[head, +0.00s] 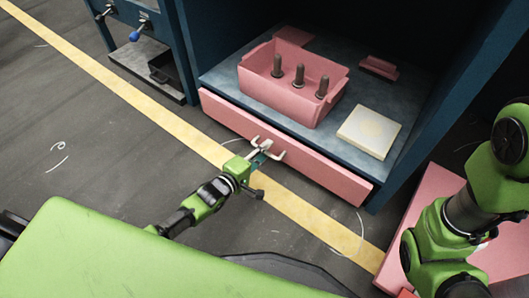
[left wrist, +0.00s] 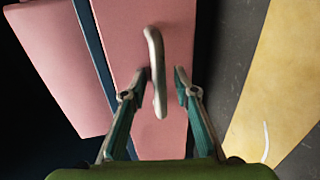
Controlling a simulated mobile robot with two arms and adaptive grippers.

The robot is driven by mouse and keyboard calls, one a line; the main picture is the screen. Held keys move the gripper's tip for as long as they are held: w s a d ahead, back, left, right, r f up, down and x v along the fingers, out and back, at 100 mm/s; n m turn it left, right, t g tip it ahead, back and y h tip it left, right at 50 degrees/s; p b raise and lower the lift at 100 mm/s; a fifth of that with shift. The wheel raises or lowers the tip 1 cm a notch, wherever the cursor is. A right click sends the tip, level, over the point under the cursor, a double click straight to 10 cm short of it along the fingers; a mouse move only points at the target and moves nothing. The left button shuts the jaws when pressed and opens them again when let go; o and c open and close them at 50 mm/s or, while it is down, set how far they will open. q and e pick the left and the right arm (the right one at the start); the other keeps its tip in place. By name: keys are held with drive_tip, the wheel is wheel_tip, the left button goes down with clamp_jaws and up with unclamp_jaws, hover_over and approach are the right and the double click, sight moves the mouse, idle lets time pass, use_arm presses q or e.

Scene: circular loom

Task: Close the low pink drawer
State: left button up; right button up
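The low pink drawer (head: 320,166) is at the bottom of the dark blue cabinet, and its long front faces me. Its front looks close to the cabinet edge; I cannot tell how wide any gap is. A pale handle (head: 268,147) is on the front. My left gripper (head: 257,158) is at this handle. In the left wrist view the handle (left wrist: 155,75) stands between the two fingertips of the left gripper (left wrist: 155,85), which are apart, with space on both sides. The drawer front (left wrist: 160,125) lies behind it. My right arm shows at the right, but its gripper is not visible.
On the shelf (head: 225,78) above the drawer are a pink bin (head: 285,98) with dark pegs, a cream block (head: 369,132) and a small pink piece (head: 379,68). Another pink object (head: 427,205) is at the right. A yellow floor stripe (head: 130,90) crosses open floor.

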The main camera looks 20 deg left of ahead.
use_arm(q)
clamp_jaws()
drive_tip(key=shift+r+x, duration=0.25)
drive_tip(key=shift+x, duration=1.05)
drive_tip(key=shift+c, duration=0.6)
unclamp_jaws()
drive_tip(key=shift+a, duration=0.1)
drive_tip(key=shift+o, duration=0.6)
drive_tip(key=v, duration=1.2)
drive_tip(key=shift+r, duration=0.1)
